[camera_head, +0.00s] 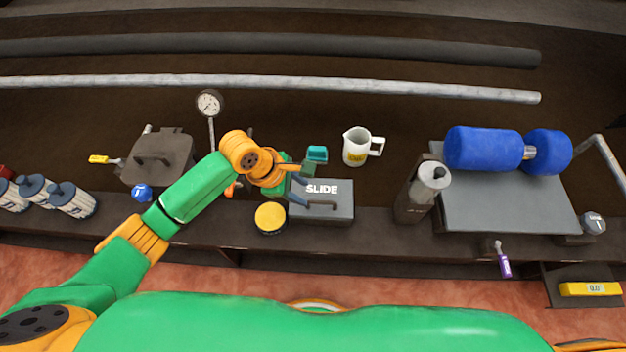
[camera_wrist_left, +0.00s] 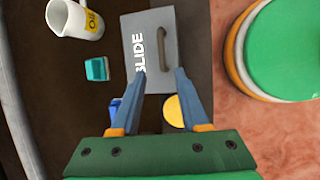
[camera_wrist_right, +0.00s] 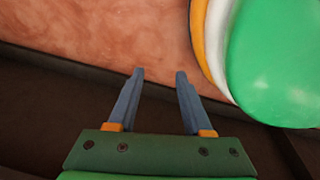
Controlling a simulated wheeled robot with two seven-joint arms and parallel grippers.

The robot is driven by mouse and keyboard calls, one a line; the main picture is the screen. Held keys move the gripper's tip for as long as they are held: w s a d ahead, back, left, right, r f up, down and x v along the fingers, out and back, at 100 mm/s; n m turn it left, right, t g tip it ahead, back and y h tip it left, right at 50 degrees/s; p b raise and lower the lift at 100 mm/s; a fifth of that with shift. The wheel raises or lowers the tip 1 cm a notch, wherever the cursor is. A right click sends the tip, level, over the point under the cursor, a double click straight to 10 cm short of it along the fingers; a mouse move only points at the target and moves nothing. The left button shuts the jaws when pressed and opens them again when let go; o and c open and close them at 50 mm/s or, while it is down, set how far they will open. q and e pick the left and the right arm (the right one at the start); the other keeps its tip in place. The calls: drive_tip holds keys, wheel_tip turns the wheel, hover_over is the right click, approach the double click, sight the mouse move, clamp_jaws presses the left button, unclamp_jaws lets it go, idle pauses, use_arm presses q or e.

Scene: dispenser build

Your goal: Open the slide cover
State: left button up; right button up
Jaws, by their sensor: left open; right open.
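The slide cover (camera_head: 335,189) is a grey box top with the word SLIDE and a dark bar handle (camera_head: 321,204), on the bench at the middle. The cover also shows in the left wrist view (camera_wrist_left: 133,30), with its handle (camera_wrist_left: 164,50) upright in that picture. My left gripper (camera_head: 297,192) is open and empty at the left end of the cover. In the left wrist view its fingers (camera_wrist_left: 161,70) point at the cover, one finger on each side of the handle's line. The fingertips appear short of the handle. My right gripper (camera_wrist_right: 159,73) is open and empty, over floor and bench edge.
A yellow-topped round container (camera_head: 270,217) stands left of the cover. A teal block (camera_head: 317,153) and a white jug (camera_head: 357,147) stand behind it. A grey canister (camera_head: 432,178) and a blue roller (camera_head: 485,150) are at the right. A gauge (camera_head: 209,102) stands behind my left arm.

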sight(315, 202)
use_arm(q)
drive_tip(key=b+x, duration=0.1)
drive_tip(key=x, duration=0.1)
drive_tip(key=b+x, duration=0.1)
drive_tip(key=x, duration=0.1)
drive_tip(key=b+x, duration=0.1)
drive_tip(key=x, duration=0.1)
drive_tip(key=shift+s+f, duration=0.15)
drive_tip(key=shift+s, duration=0.1)
drive_tip(key=shift+w+d+f, duration=0.1)
drive_tip(key=shift+f, duration=0.05)
use_arm(e)
drive_tip(key=w+a, duration=0.1)
drive_tip(key=w+a+f, duration=0.1)
drive_tip(key=w+a, duration=0.1)
drive_tip(key=shift+w+f, duration=0.1)
drive_tip(key=shift+f, duration=0.15)
use_arm(q)
clamp_jaws()
